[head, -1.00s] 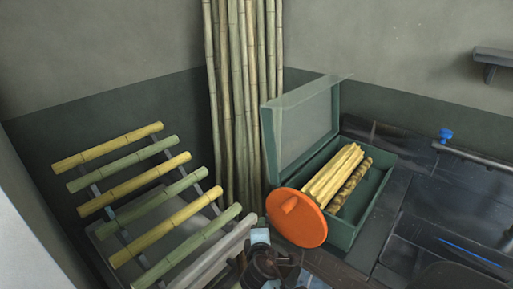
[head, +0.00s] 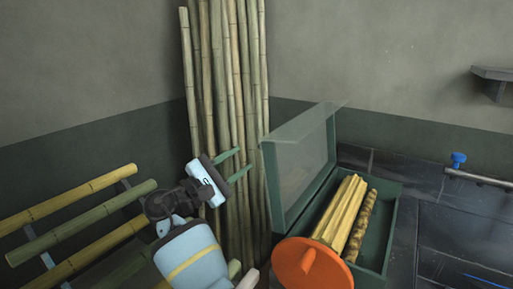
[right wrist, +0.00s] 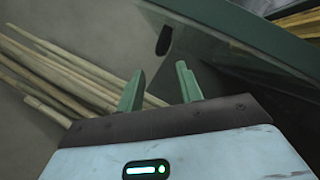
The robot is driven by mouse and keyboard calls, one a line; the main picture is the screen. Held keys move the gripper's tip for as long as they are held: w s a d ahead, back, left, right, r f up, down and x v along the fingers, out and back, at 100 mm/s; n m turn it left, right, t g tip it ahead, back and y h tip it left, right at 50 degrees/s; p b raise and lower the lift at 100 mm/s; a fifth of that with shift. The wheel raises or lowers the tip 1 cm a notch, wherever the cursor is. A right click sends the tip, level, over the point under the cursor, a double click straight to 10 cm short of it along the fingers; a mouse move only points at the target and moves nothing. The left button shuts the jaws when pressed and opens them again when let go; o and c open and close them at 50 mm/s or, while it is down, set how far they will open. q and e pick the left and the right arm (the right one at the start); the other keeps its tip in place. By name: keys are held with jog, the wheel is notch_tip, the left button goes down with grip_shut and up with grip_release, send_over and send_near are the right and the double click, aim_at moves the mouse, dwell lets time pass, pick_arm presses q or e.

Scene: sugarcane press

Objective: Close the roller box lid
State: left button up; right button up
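The green roller box (head: 378,243) stands right of centre in the head view. Its lid (head: 300,165), a framed see-through panel, stands open and upright on the box's left side. The lid's outer face (right wrist: 205,50) fills the upper middle of the right wrist view, with a dark slot in it. My right gripper (head: 246,159) is open and empty, just left of the lid, its fingers pointing at it. The fingers also show in the right wrist view (right wrist: 160,72), apart from each other; whether they touch the lid cannot be told. My left gripper is not in view.
Yellow peeled cane (head: 338,208) and a brownish cane (head: 361,226) lie in the box. An orange disc (head: 312,268) is at its front. Tall canes (head: 228,90) lean on the wall behind my gripper. A cane rack (head: 75,222) is at left.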

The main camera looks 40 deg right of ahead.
aim_at(258, 148)
jog(key=shift+p+x, duration=0.85)
jog(key=shift+x, duration=3.1)
jog(key=shift+s, duration=0.1)
grip_shut()
